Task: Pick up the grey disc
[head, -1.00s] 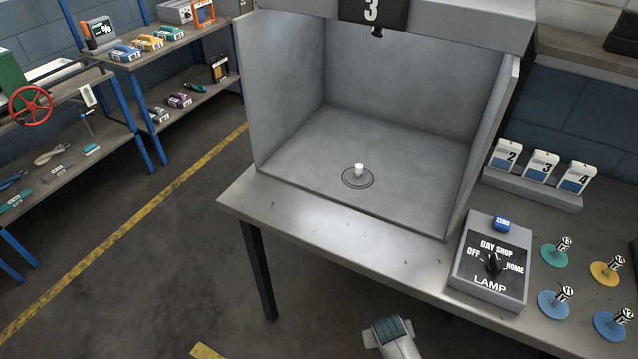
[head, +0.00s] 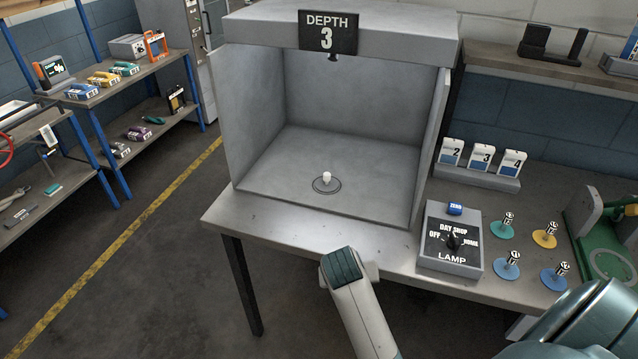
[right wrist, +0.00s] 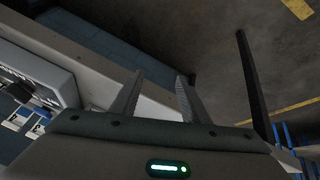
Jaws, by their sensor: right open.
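The grey disc (head: 327,187) lies on the floor of the grey booth (head: 260,170), with a short white peg standing on it. Its colour is close to that of the booth floor. My right gripper (right wrist: 160,76) shows in the right wrist view with its two fingers apart and nothing between them. In the head view, a teal and white end of my arm is low at the table's front edge, outside the booth and in front of the disc; its fingers cannot be made out there. The disc is not seen in the right wrist view. My left gripper is not in view.
The lamp control box (head: 450,262) stands right of the booth's front. Beyond it are teal (head: 502,231), yellow (head: 544,239) and blue (head: 507,271) pegged discs. Numbered cards (head: 481,160) stand behind. The booth's front is open between side walls; its floor around the disc is clear.

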